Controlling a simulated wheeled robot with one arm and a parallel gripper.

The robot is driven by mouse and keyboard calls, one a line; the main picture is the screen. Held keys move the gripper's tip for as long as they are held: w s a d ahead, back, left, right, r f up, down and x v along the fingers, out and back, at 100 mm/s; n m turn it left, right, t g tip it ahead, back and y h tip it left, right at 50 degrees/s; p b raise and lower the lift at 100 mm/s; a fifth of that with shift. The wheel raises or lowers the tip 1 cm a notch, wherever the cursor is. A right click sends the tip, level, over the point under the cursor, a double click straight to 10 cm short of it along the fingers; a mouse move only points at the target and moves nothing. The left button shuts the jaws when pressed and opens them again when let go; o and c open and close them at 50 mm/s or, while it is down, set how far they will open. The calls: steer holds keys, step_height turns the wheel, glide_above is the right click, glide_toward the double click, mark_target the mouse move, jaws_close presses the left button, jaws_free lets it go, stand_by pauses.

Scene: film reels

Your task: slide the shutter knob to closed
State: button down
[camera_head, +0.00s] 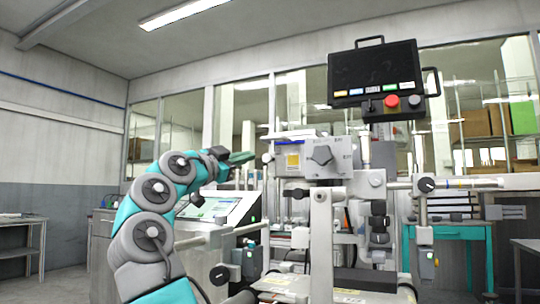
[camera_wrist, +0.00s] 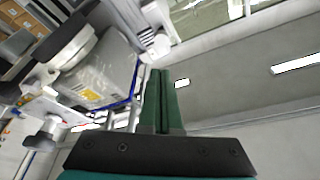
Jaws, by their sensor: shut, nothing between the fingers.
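My gripper (camera_head: 243,157) is raised at the end of my teal and grey arm, left of the machine. In the wrist view its two green fingers (camera_wrist: 162,98) lie together, with nothing between them. A grey box with a large dial (camera_head: 322,155) stands on the machine to the right of my fingers. A black round knob (camera_head: 425,185) sits on the horizontal bar farther right. I cannot tell which part is the shutter knob or how it is set. My fingers appear apart from both.
A black control panel with a red button (camera_head: 376,75) stands above the machine. A slanted screen (camera_head: 225,207) is behind my arm. A teal table (camera_head: 460,232) is at the right. In the wrist view, a grey housing with a yellow label (camera_wrist: 100,72) lies left of my fingers; the right is open.

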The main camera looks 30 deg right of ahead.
mark_target(267, 158)
steer(key=p+x, duration=0.3)
steer(key=x, duration=0.7)
